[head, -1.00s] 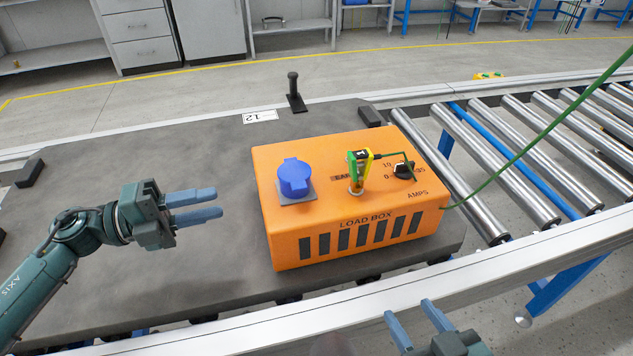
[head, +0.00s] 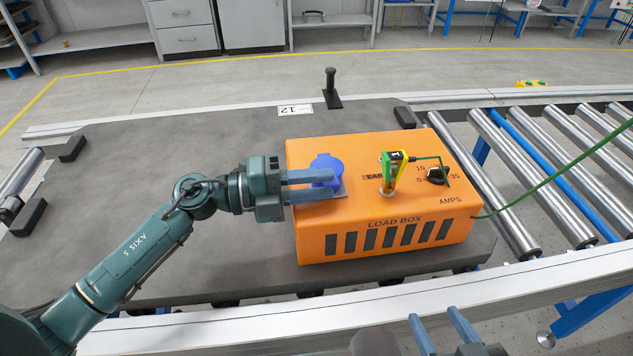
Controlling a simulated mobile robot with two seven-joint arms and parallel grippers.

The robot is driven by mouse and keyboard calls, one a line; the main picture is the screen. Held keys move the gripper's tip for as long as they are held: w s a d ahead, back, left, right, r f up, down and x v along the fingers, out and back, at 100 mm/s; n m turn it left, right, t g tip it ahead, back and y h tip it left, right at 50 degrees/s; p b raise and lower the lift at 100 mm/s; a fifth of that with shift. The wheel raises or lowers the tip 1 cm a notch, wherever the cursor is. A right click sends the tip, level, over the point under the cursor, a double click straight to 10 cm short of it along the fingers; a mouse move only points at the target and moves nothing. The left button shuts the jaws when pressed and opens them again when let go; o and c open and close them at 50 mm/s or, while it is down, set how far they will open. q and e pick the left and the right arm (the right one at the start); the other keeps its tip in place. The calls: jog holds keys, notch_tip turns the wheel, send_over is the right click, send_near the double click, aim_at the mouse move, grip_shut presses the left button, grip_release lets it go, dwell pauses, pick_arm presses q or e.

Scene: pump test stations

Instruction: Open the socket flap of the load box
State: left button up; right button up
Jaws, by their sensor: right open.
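The orange load box (head: 375,225) stands on the dark pallet plate. The fingers hide part of the flap and base. My right gripper (head: 440,330) is open and empty at the bottom edge, in front of the rail.
A yellow-green clamp (head: 390,172) with a green cable and a black knob (head: 437,175) are on the box top. The green cable (head: 560,175) runs off to the right above the rollers (head: 545,160). A black post (head: 331,90) stands at the back of the plate.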

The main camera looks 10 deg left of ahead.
pick_arm(q)
jog(key=shift+d, duration=0.1)
jog(key=shift+c, duration=0.6)
grip_shut()
